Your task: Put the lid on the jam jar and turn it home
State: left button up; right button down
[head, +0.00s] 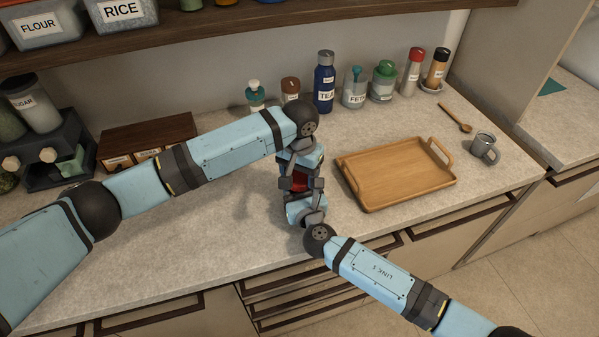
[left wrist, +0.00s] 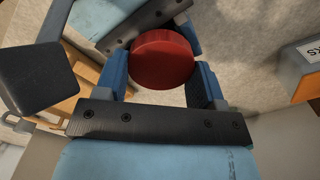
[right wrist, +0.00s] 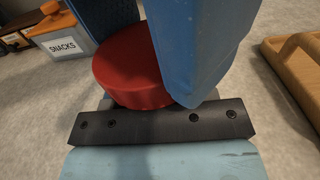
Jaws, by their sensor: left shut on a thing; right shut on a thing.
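The round red lid (left wrist: 162,60) sits between the two blue fingers of my left gripper (left wrist: 160,78), which is shut on it. The lid also shows red in the head view (head: 300,181) and in the right wrist view (right wrist: 132,66). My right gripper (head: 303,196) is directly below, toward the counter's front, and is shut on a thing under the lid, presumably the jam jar. The jar itself is hidden by the lid and the grippers, so I cannot tell whether the lid touches its rim or sits level on it.
A wooden tray (head: 372,205) lies right of the grippers, with a grey mug (head: 485,149) and wooden spoon (head: 455,118) beyond. A blue TEA bottle (head: 324,82) and several jars stand along the wall. A wooden box (head: 150,139) is behind my left arm. The front counter is clear.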

pick_arm(q)
jog(key=o, duration=0.9)
jog(key=shift+r, duration=0.1)
jog(key=shift+r, duration=2.2)
jog(key=shift+c, duration=0.5)
